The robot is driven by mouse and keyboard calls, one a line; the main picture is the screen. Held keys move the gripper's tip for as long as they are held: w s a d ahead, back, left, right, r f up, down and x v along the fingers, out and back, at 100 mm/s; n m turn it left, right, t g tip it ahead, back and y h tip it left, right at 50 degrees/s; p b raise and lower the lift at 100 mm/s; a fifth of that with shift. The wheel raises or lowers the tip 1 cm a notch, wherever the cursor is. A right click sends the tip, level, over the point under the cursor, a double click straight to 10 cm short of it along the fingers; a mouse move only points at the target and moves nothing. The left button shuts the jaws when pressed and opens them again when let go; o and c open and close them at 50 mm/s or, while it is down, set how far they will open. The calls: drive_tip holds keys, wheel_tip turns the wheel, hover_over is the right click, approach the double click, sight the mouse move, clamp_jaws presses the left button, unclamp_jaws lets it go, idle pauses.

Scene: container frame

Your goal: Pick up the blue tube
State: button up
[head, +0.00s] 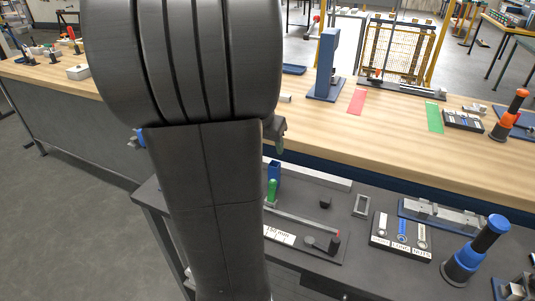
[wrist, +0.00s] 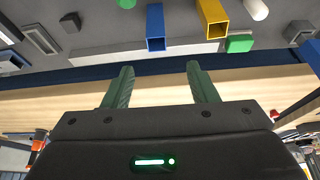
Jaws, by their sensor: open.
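The blue tube (wrist: 155,27) is a hollow, square-section piece at the top of the wrist view, with its open end facing the camera. In the head view the blue tube (head: 274,170) shows beside my arm, on the dark grey lower bench, partly hidden. My gripper (wrist: 160,68) is open, its two green fingers apart and nothing between them. In the wrist picture the blue tube lies just beyond the fingertips, roughly in line with the gap. In the head view my arm hides most of the gripper.
A yellow square tube (wrist: 212,18) stands beside the blue one, with a green block (wrist: 239,43) and a white cylinder (wrist: 257,9) near it. A green cylinder (head: 271,190) stands close to the blue tube in the head view. The wooden bench (head: 380,130) runs behind.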

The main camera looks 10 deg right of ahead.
sight(275, 170)
drive_tip(key=shift+s+x, duration=0.2)
drive_tip(key=shift+x, duration=3.2)
drive_tip(key=shift+s+x, duration=0.2)
drive_tip(key=shift+x, duration=3.2)
drive_tip(key=shift+f, duration=0.1)
drive_tip(key=c, duration=1.1)
